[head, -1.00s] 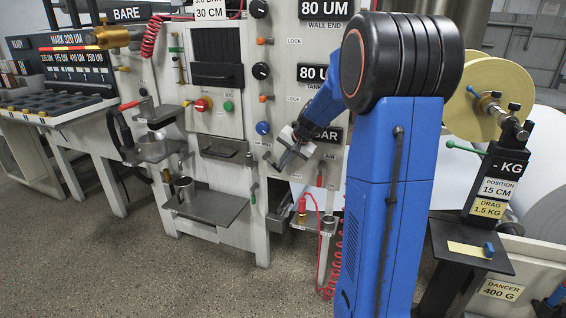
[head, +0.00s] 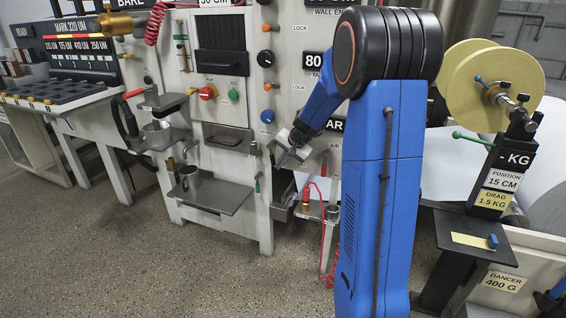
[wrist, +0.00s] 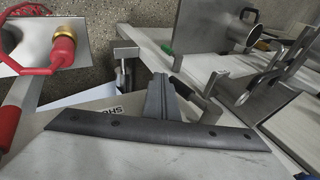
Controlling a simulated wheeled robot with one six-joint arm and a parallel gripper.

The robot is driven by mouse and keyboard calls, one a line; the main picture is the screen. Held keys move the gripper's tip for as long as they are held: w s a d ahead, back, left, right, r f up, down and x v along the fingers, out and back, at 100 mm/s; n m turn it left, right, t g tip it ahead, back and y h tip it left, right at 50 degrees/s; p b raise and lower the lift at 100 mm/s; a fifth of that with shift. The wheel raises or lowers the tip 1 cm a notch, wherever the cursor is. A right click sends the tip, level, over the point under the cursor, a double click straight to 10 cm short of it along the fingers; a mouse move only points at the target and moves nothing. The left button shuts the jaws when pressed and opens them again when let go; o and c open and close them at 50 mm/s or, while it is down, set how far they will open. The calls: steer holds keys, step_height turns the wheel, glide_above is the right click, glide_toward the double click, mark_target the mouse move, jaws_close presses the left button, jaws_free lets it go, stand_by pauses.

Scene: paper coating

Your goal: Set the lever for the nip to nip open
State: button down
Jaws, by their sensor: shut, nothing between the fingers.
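My gripper (head: 282,161) is in front of the machine's grey front panel, pointing down and left. In the wrist view its dark fingers (wrist: 160,98) are together with nothing between them. A small lever with a green grip (head: 257,183) is on the panel, below and left of my gripper. A green tip (wrist: 166,48) shows beyond the fingers in the wrist view. A red handle (head: 323,168) is on the panel to the right of my gripper, and a red grip (wrist: 9,126) is at the wrist view's left edge. I cannot read which lever is marked for the nip.
A small shelf with a red-capped brass fitting (head: 306,198) and red hose is below right of my gripper; the fitting also shows in the wrist view (wrist: 63,48). A metal tray (head: 215,194) with a cup juts out at left. Floor in front is clear.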

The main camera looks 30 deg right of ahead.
steer(key=shift+w+a+f, duration=0.2)
steer(key=shift+w, duration=0.05)
stand_by(0.3)
stand_by(0.4)
